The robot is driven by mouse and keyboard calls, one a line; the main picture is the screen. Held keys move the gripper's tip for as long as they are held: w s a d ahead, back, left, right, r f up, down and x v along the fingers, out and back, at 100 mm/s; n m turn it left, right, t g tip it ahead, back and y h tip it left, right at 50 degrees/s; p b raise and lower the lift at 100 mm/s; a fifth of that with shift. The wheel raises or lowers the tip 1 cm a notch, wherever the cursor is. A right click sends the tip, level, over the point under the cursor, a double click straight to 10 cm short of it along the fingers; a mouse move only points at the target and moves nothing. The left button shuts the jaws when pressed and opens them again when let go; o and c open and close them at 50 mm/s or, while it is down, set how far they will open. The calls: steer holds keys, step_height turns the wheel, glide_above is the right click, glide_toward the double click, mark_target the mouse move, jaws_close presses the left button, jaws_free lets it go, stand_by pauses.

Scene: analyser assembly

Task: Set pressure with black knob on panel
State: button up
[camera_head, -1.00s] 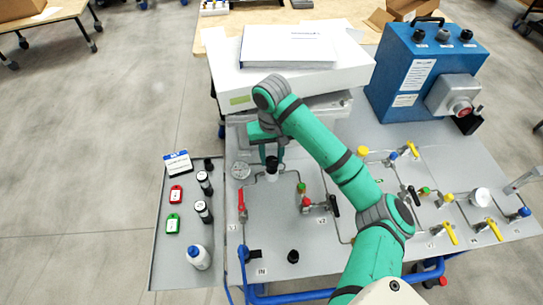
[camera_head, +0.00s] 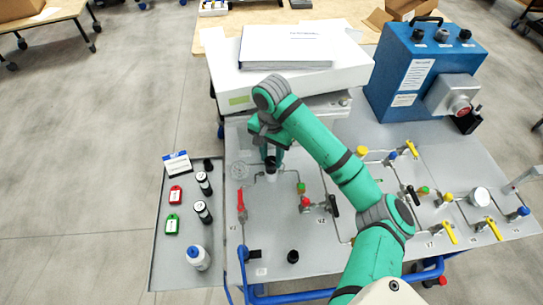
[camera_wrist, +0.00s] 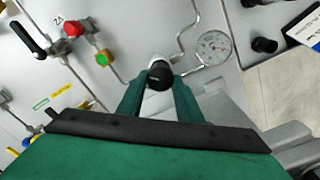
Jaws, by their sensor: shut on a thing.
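The black knob (camera_wrist: 160,77) sits on a pale regulator body on the grey panel (camera_head: 270,215). In the wrist view it lies between the two green fingers of my gripper (camera_wrist: 158,88), which is shut on it. In the head view the knob (camera_head: 270,162) shows at the panel's upper left, with my gripper (camera_head: 272,155) over it and partly hiding it. A round pressure gauge (camera_wrist: 213,47) is beside the knob on the panel. Its needle is too small to read.
A red-handled valve (camera_head: 241,203) and a black-handled valve (camera_head: 333,204) stand on the panel near the knob. A side tray (camera_head: 180,273) holds tags and bottles at the left. A blue box (camera_head: 400,60) stands at the back right, and a white case (camera_head: 300,80) behind my gripper.

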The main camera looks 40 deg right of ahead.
mark_target(272, 159)
steer(key=shift+d+r, duration=0.1)
steer(key=shift+d, duration=0.1)
stand_by(0.3)
steer(key=o, duration=1)
steer(key=shift+o, duration=0.2)
step_height(272, 159, up, 11)
stand_by(0.3)
